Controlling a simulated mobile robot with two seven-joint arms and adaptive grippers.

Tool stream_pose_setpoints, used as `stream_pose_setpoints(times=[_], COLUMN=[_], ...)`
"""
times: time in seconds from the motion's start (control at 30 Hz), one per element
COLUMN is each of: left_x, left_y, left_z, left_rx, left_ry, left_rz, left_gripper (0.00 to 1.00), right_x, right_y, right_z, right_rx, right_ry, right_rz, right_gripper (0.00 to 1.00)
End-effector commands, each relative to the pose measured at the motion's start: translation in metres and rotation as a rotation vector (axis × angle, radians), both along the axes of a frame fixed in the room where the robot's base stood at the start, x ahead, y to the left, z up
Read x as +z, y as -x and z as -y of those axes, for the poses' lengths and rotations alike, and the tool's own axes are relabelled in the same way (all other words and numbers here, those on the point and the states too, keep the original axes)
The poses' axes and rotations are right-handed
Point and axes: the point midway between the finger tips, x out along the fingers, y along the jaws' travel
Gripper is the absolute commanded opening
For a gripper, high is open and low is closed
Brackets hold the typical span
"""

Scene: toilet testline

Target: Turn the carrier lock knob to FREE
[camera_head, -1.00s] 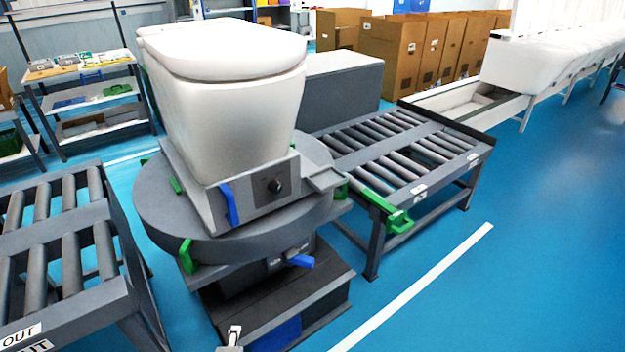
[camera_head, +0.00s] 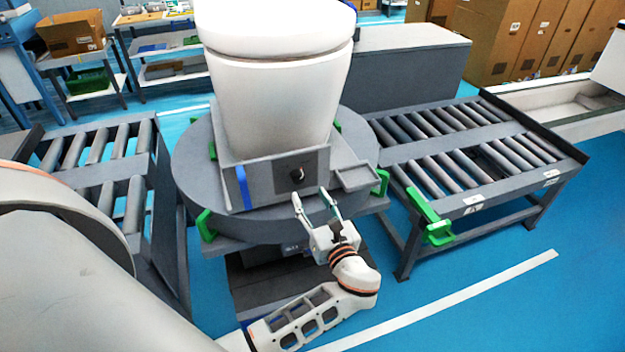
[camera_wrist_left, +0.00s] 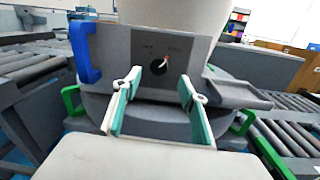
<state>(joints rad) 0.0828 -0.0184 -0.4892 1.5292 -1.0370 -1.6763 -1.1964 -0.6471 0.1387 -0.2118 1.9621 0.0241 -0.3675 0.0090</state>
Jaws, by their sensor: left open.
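The carrier lock knob (camera_head: 296,175) is a small round black knob on a dark panel on the front of the grey carrier (camera_head: 262,188). In the left wrist view the knob (camera_wrist_left: 159,65) shows a light pointer tilted toward the upper right; the lettering above it is too small to read. My left gripper (camera_head: 315,193) is open and empty, just in front of and below the knob. In the left wrist view its two teal-padded fingers (camera_wrist_left: 158,88) stand apart below the knob, not touching it. My right gripper is not in view.
A white toilet (camera_head: 275,90) stands on the carrier, above the round turntable (camera_head: 190,165). A blue handle (camera_head: 243,187) is left of the knob panel and a small grey tray (camera_head: 355,176) is right of it. Roller conveyors flank the turntable, with a green clamp (camera_head: 430,220) at right.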

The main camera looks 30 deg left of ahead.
Motion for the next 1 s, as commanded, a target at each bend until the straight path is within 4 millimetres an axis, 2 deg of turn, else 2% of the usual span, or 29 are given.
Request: stream_pose_setpoints(times=[0.2,0.4,0.8,0.83,0.97,1.0], left_x=[0.001,0.0,-0.001,-0.001,-0.001,-0.001], left_y=[-0.021,-0.037,-0.042,-0.042,-0.042,-0.042], left_z=[-0.028,-0.047,-0.055,-0.055,-0.055,-0.055], left_rx=[0.001,-0.001,-0.001,-0.001,-0.001,-0.001], left_ry=[0.0,0.003,0.006,0.006,0.006,0.006], left_rz=[0.002,0.002,0.001,0.001,0.001,0.001], left_gripper=[0.43,0.43,0.43,0.4,0.06,0.04], right_x=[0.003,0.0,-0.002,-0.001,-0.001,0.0], right_y=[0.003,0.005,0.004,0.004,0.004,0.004], right_z=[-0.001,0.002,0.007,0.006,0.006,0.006], right_rx=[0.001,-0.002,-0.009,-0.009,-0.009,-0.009], right_ry=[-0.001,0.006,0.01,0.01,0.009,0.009], right_rz=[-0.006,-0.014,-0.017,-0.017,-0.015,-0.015], right_gripper=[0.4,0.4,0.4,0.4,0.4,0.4])
